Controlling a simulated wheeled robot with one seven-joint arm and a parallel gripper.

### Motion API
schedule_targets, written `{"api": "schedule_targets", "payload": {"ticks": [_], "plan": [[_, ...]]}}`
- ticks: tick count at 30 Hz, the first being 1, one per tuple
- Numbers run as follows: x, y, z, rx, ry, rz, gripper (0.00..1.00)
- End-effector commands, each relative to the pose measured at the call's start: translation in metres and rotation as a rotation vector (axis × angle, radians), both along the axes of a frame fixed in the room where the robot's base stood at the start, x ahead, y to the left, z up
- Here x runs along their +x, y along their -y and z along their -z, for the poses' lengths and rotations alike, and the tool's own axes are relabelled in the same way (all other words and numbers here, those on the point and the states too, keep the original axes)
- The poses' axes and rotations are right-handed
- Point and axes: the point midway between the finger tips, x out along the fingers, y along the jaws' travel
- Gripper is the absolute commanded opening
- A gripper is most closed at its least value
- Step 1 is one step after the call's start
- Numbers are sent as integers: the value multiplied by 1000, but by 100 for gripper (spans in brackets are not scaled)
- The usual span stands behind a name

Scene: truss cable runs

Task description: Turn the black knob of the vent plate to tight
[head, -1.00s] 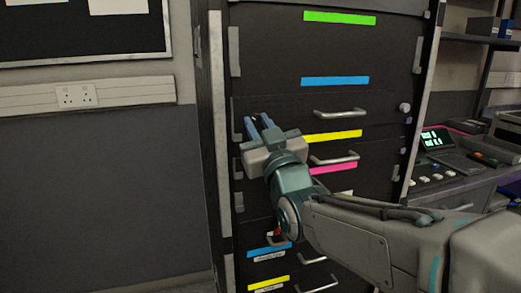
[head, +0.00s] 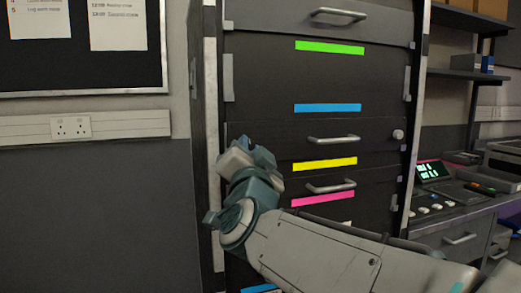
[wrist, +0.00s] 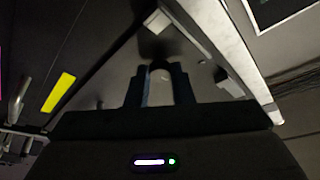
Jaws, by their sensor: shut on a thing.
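My gripper (head: 248,143) is at the left edge of the dark rack (head: 275,75) in the head view, its fingers mostly hidden behind the wrist. In the wrist view my gripper (wrist: 158,70) is shut on a pale, rounded knob (wrist: 160,88) that stands between its two dark fingers. The knob looks pale here, not black, and its markings cannot be made out. The dark panel face behind it carries a shadow. I cannot tell whether this panel is the vent plate. No black knob shows clearly in either view.
The rack front has bar handles (head: 333,139), a light knob (head: 398,135) at the right and coloured label strips (head: 330,47). A pale upright (wrist: 235,60) runs close beside the gripper. A bench with a lit instrument (head: 434,171) stands right.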

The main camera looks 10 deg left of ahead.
Motion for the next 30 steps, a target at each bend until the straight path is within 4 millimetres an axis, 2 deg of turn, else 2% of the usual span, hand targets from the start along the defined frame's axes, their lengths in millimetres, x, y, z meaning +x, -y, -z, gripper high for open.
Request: {"api": "schedule_targets", "payload": {"ticks": [9,23,24,26,27,30], "plan": [[0,-1,1,83,-54,-1,0],[0,-1,1,95,-61,-1,0],[0,-1,1,95,-61,-1,23],[0,-1,1,95,-61,-1,40],[0,-1,0,95,-61,-1,43],[0,-1,0,96,-60,-1,43]]}}
